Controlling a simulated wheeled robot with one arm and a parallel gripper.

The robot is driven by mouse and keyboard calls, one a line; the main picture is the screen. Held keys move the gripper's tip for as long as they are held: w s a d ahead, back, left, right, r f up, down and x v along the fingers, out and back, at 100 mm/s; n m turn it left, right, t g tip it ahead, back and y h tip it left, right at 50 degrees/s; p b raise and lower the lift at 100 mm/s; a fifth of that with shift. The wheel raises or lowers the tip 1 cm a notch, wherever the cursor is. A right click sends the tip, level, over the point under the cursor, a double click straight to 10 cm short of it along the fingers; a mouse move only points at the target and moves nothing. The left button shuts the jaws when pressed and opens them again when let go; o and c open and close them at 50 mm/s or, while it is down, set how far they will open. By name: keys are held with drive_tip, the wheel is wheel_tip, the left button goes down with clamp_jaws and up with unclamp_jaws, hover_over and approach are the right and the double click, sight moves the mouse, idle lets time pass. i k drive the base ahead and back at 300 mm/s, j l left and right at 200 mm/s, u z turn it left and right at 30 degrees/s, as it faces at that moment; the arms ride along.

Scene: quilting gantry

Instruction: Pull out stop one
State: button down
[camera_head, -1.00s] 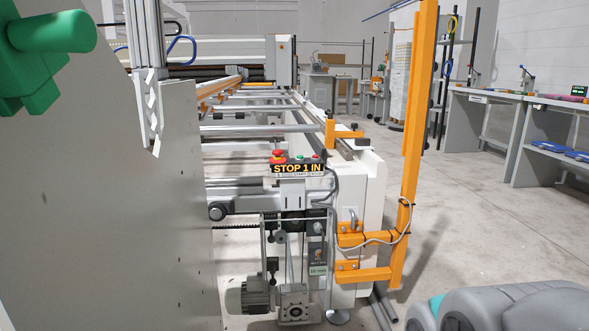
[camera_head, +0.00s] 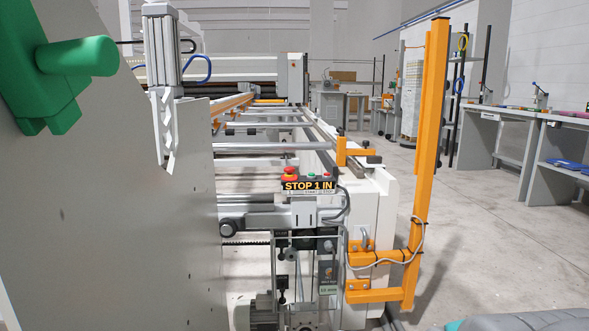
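Stop one is a red mushroom button (camera_head: 290,174) on a small control box at the near end of the quilting gantry. A black sign with yellow letters (camera_head: 308,185) just below it reads "STOP 1 IN". The button is too small to tell by its shape whether it is pushed in. Small green and red buttons (camera_head: 318,176) sit to its right.
A large grey panel (camera_head: 110,225) with a green handle (camera_head: 75,57) fills the left side. An orange upright post (camera_head: 428,150) with brackets and a loose cable stands right of the box. Workbenches (camera_head: 505,118) line the right wall. Bare floor (camera_head: 470,225) lies between.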

sight(289, 171)
drive_tip(key=i+l+u, duration=0.1)
drive_tip(key=i+l, duration=0.15)
drive_tip(key=i, duration=0.25)
drive_tip(key=i+l+u, duration=0.1)
drive_tip(key=i+l, duration=0.2)
drive_tip(key=i, duration=0.2)
drive_tip(key=k+j+z, duration=0.1)
drive_tip(key=k+z, duration=0.3)
drive_tip(key=i+l+u, duration=0.15)
drive_tip(key=i+u, duration=0.25)
drive_tip(key=i, duration=0.1)
